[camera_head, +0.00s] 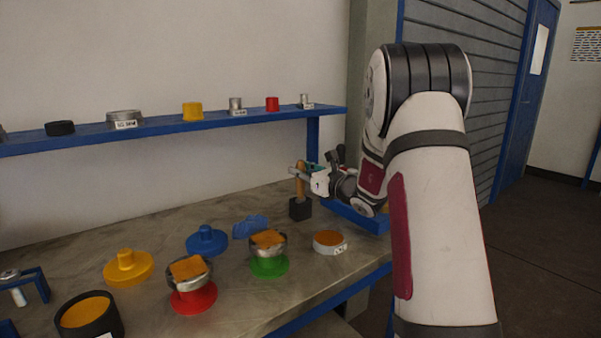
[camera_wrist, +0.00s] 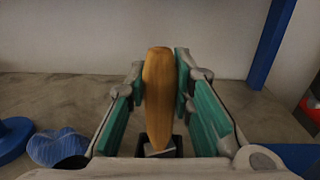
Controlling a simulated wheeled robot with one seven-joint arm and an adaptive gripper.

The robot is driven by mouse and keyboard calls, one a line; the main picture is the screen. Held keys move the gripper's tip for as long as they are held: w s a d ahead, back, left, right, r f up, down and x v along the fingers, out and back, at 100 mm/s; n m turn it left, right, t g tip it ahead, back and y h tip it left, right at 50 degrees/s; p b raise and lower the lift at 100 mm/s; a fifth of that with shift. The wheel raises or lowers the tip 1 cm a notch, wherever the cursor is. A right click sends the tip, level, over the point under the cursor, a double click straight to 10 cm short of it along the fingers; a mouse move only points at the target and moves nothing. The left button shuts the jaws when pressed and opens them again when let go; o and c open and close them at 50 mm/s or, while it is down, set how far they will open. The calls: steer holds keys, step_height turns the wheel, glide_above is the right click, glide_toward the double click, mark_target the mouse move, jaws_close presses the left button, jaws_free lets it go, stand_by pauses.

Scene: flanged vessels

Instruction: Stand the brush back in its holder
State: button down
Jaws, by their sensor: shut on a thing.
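The brush has a tan wooden handle (camera_head: 300,183) and stands upright at the back of the bench. Its holder is a small black block (camera_head: 300,208) directly beneath it. The brush's lower end is at or in the holder's opening; the head view cannot show how deep. My gripper (camera_head: 299,174) is shut on the handle from the right. In the wrist view the handle (camera_wrist: 159,90) stands between the green finger pads, and the dark holder (camera_wrist: 150,152) shows below it. The bristles are hidden.
A blue glove-like item (camera_head: 250,227), a blue flanged piece (camera_head: 207,240) and a white-rimmed round dish (camera_head: 330,242) lie nearby. Red-based (camera_head: 194,300) and green-based (camera_head: 269,267) vessels stand in front. A blue shelf (camera_head: 160,131) runs above the bench, with its post (camera_head: 313,140) behind my gripper.

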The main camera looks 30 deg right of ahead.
steer(key=c, duration=1.4)
jaws_free()
steer(key=shift+f, duration=0.1)
